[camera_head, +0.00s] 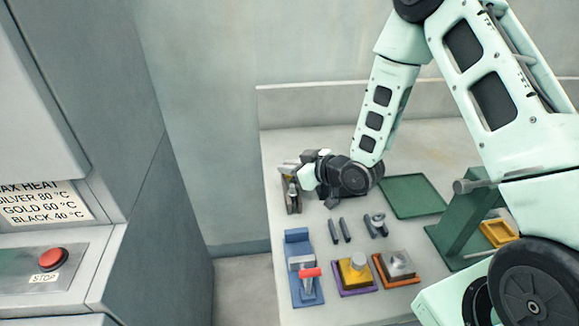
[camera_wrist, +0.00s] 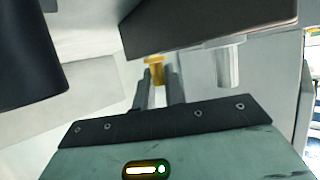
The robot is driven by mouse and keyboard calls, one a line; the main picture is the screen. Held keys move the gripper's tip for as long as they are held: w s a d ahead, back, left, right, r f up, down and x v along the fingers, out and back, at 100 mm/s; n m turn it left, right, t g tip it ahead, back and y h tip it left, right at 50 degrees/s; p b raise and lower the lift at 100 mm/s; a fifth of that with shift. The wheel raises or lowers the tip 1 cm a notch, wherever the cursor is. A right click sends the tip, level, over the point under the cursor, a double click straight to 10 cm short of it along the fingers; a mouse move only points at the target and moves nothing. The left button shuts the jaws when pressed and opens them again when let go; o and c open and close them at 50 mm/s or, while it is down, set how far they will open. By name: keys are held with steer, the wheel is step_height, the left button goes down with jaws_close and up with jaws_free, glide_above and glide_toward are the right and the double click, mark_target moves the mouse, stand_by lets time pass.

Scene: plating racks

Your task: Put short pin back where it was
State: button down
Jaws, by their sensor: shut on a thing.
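My gripper (camera_wrist: 160,88) is in the wrist view, its two narrow fingers shut on a small gold-coloured pin (camera_wrist: 154,60). Whether the pin touches the dark block is unclear. In the head view my gripper (camera_head: 299,186) is at the table's left side, beside a grey metal piece (camera_head: 293,198).
A blue fixture (camera_head: 300,240) with a red handle, a yellow block (camera_head: 355,271) and a silver block (camera_head: 399,264) stand in front. Dark slim pieces (camera_head: 334,231) lie between. A green tray (camera_head: 413,196) and green stand (camera_head: 460,220) are right. A grey machine (camera_head: 150,150) is left.

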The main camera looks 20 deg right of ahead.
steer(key=shift+f, duration=0.1)
steer(key=c, duration=1.5)
jaws_free()
steer(key=shift+o, duration=0.2)
